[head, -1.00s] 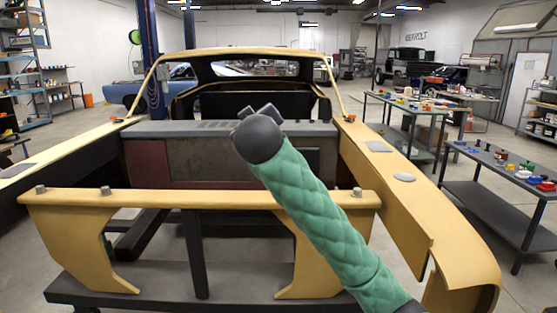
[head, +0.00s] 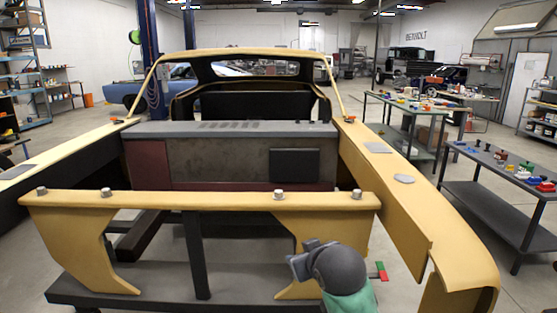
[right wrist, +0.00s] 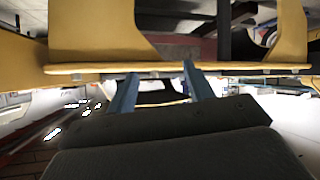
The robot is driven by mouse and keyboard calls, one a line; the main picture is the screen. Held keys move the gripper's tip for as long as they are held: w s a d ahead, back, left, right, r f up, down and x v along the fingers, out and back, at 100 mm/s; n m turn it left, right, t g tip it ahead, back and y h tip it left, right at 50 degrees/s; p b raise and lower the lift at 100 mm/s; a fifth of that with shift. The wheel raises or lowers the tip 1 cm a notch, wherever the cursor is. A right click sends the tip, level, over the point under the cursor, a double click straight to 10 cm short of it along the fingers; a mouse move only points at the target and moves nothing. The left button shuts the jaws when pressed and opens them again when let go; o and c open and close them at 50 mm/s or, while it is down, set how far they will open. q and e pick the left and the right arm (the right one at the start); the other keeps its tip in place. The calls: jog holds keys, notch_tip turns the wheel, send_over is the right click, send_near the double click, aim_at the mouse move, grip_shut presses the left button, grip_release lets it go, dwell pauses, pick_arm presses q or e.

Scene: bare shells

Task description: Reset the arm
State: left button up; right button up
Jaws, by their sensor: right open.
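My right arm, in a green sleeve (head: 350,301), comes in from the bottom of the head view. My right gripper (head: 298,262) is low in front of the yellow car frame's right bracket, pointing left. In the right wrist view its two blue-grey fingers (right wrist: 160,88) stand apart with nothing between them. The yellow front beam (head: 230,200) of the car frame shows whole in the head view, and crosses above the fingers in the right wrist view (right wrist: 90,68). My left gripper is not in view.
Several grey bolts, one of them (head: 279,195) right of centre, stand on the front beam. A long yellow fender (head: 440,225) runs along the right. Workbenches with small coloured parts (head: 500,204) stand farther right. A blue car (head: 125,92) is at the back left.

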jog(key=s+d+f+m+g+h, duration=0.1)
jog(key=s+d+f+g, duration=0.25)
jog(key=s+f, duration=0.9)
jog(key=s+d+f+m+g, duration=0.2)
jog(key=s+d+f+g, duration=0.15)
jog(key=s+f, duration=0.95)
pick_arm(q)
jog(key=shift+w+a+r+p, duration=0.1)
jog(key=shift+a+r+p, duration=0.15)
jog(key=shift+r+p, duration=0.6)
pick_arm(e)
jog(key=s+f+g, duration=0.2)
jog(key=s+f, duration=0.8)
jog(key=shift+d, duration=0.3)
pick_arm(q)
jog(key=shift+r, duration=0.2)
